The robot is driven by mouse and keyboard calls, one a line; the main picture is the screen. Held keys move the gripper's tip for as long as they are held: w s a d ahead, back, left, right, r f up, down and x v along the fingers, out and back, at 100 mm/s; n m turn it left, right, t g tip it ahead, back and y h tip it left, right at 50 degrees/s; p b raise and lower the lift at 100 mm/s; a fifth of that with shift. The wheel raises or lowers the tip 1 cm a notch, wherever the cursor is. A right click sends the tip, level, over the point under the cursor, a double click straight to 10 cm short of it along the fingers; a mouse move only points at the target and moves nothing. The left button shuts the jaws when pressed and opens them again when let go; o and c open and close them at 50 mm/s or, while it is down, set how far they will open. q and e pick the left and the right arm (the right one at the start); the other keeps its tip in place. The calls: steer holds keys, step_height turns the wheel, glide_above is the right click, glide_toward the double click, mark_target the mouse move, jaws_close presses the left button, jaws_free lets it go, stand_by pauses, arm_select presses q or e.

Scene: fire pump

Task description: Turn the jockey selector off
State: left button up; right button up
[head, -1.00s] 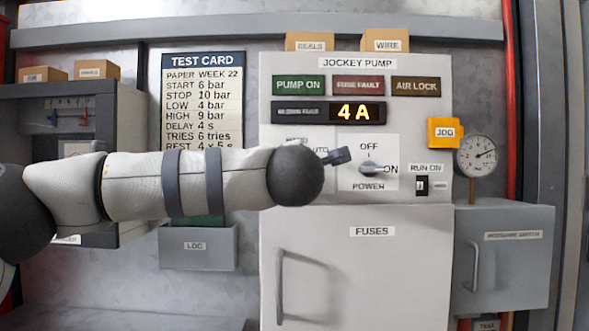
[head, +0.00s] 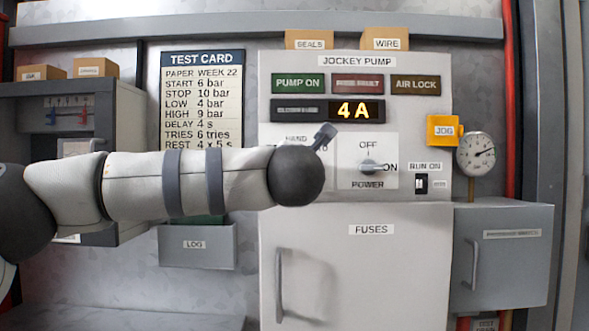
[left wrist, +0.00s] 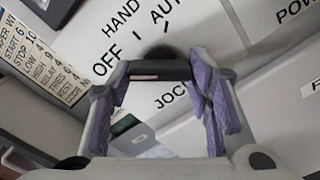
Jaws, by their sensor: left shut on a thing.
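The jockey selector's dark knob (left wrist: 157,54) shows in the left wrist view between the fingers of my left gripper (left wrist: 165,85), which is shut on it. Its plate carries the labels HAND, OFF, AUTO and JOCKEY, tilted in this view. The fingers and knob handle overlap, so I cannot tell which label the knob points to. In the head view my left wrist covers most of the selector, and a small dark part of my left gripper (head: 323,137) sticks out at the upper right. My right gripper is not in view.
The POWER switch (head: 370,167) sits just right of my wrist. The display (head: 355,110) reads 4 A. The RUN ON switch (head: 421,184), yellow JOG box (head: 443,130) and gauge (head: 475,155) are farther right. The FUSES door handle (head: 280,285) is below.

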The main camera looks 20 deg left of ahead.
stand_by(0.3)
arm_select(q)
steer(key=o, duration=1.1)
steer(key=shift+o, duration=0.2)
steer(key=v, duration=1.2)
steer(key=shift+r, duration=0.1)
